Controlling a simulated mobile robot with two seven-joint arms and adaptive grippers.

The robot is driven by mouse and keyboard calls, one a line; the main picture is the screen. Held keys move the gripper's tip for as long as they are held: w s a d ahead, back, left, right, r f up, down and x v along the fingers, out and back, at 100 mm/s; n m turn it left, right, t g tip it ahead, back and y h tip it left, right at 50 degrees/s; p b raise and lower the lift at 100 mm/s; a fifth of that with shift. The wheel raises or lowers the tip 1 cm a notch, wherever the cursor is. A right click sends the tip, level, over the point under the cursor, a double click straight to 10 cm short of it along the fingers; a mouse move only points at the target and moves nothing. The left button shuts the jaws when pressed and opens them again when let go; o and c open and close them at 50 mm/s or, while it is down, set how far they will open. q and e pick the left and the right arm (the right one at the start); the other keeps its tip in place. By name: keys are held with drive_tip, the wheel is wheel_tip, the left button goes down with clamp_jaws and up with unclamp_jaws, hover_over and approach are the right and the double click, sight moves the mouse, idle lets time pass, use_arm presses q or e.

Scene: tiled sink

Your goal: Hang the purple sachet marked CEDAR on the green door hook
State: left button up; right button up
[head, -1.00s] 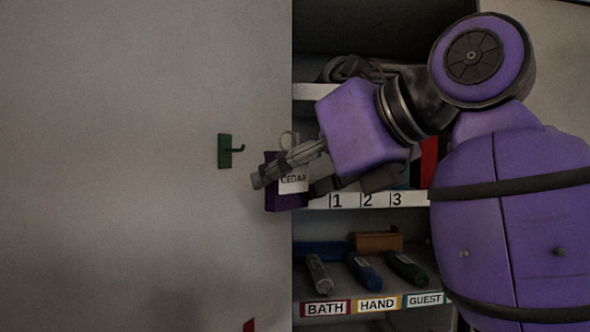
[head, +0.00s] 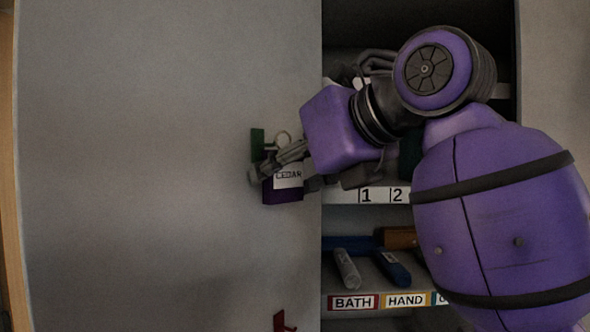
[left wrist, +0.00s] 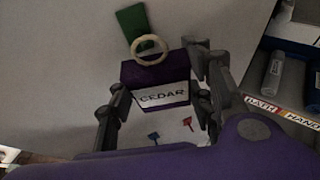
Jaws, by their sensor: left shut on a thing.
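The purple sachet (head: 282,194) has a white label reading CEDAR and a pale ring on top. My left gripper (head: 280,172) is shut on the sachet, with a finger on either side of it. In the left wrist view the sachet (left wrist: 155,76) hangs upright between the fingers. The green door hook (head: 257,142) is on the door, just left of the ring. In the left wrist view the ring overlaps the lower part of the green hook (left wrist: 131,20). I cannot tell whether the ring is around the hook's prong. My right gripper is not in view.
The grey door (head: 150,160) fills the left. A red hook (head: 281,321) is lower on it, and a blue hook (left wrist: 153,136) shows in the left wrist view. Right of the door edge are shelves with labels (head: 352,302) and several tubes. The door around the green hook is clear.

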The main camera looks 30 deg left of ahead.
use_arm(q)
drive_tip(key=a, duration=0.1)
drive_tip(key=a+f, duration=0.1)
drive_tip(key=shift+a+f, duration=0.15)
drive_tip(key=shift+a, duration=0.2)
drive_tip(key=shift+f, duration=0.1)
idle(0.6)
drive_tip(key=o, duration=1)
drive_tip(key=shift+o, duration=0.9)
drive_tip(key=shift+w+a, duration=0.1)
drive_tip(key=shift+a, duration=0.05)
